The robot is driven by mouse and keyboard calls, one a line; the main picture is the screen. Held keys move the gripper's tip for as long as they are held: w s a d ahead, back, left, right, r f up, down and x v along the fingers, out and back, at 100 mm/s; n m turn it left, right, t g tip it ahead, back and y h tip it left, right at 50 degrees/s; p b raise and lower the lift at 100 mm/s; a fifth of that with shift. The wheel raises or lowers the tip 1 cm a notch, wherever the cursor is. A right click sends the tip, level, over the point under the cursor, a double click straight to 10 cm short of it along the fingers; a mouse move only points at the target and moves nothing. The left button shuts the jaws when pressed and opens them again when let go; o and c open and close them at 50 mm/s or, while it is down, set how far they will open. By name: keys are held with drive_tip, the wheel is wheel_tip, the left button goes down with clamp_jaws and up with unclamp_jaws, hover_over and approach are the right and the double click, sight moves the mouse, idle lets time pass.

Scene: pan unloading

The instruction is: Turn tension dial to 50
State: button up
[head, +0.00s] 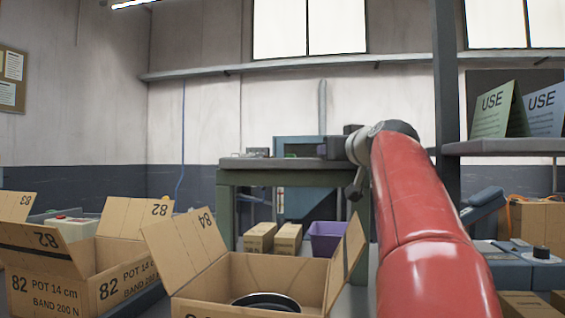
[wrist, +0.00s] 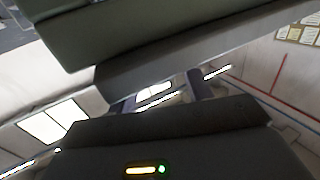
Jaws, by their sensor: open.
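A black round knob (head: 541,252) stands on a blue-grey machine (head: 519,270) at the right in the head view. It looks like the tension dial, but no scale or number on it can be read. My gripper (head: 354,152) is at the end of my red arm, near the right end of the workbench top, well left of the knob and apart from it. It is open, with nothing seen in it. Its fingertips are hard to make out. The wrist view shows a dark body with an orange light and a green light (wrist: 162,169), and no dial.
Open cartons marked 82 (head: 125,262) and 84 (head: 190,250) stand in front at left and centre; a dark round pan (head: 267,301) lies in the latter. The workbench (head: 290,165) is behind, with a purple bin (head: 326,238) below. A grey post (head: 446,100) and shelf (head: 505,147) stand at right.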

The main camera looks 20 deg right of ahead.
drive_tip(key=shift+a+m+g+h, duration=0.25)
drive_tip(key=shift+m+g+h, duration=0.25)
drive_tip(key=shift+m+h, duration=0.65)
drive_tip(key=shift+w+a+m+g+h, duration=0.1)
drive_tip(key=shift+m+g+h, duration=0.35)
drive_tip(key=shift+h, duration=0.5)
drive_tip(key=shift+w+a+m+g+h, duration=0.1)
drive_tip(key=shift+m+g+h, duration=0.35)
drive_tip(key=shift+h, duration=0.45)
drive_tip(key=shift+h, duration=0.3)
